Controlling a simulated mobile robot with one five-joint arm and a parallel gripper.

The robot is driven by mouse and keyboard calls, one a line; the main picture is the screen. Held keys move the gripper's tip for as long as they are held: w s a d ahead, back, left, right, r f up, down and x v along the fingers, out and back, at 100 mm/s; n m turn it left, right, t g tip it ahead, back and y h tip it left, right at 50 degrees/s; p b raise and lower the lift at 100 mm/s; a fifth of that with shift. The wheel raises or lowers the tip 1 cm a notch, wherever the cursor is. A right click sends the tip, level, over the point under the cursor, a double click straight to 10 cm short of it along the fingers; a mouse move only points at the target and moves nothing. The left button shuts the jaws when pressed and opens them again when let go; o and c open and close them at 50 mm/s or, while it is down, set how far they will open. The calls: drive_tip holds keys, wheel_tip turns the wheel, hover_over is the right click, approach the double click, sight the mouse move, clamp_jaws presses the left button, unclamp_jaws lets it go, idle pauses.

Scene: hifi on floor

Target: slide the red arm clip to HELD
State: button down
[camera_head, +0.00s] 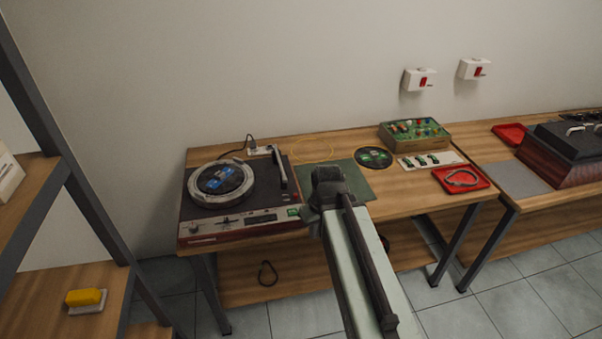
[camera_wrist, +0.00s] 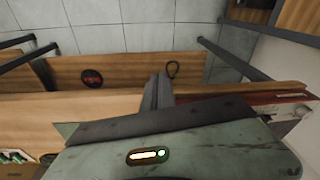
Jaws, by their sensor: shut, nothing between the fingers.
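The turntable (camera_head: 188,214) sits at the left end of the wooden table, with a pale ring around a dark disc. Its tonearm (camera_head: 279,172) lies along the right side of the deck. A small green-lit label (camera_head: 293,212) shows at the deck's front right corner. My gripper (camera_head: 326,178) is over the table to the right of the turntable, apart from the tonearm. In the wrist view my gripper (camera_wrist: 158,92) is shut and empty, over the table's front edge.
A green mat (camera_head: 352,184) lies beneath my gripper. Behind and right are a black disc (camera_head: 373,157), a box of colourful parts (camera_head: 415,134) and a red tray (camera_head: 461,181). A shelf rack (camera_head: 75,190) stands at left. Two white switch boxes (camera_head: 420,80) (camera_head: 474,69) hang on the wall.

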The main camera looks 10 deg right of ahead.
drive_tip(key=w+d+r+n+t+y, duration=0.2)
drive_tip(key=w+r+n, duration=0.5)
drive_tip(key=n, duration=0.7)
drive_tip(key=shift+w+d+r+t+y+p, duration=0.25)
drive_tip(key=shift+w+d+t+y+p, duration=0.15)
drive_tip(key=shift+t+y, duration=0.65)
drive_tip(key=shift+f, duration=0.15)
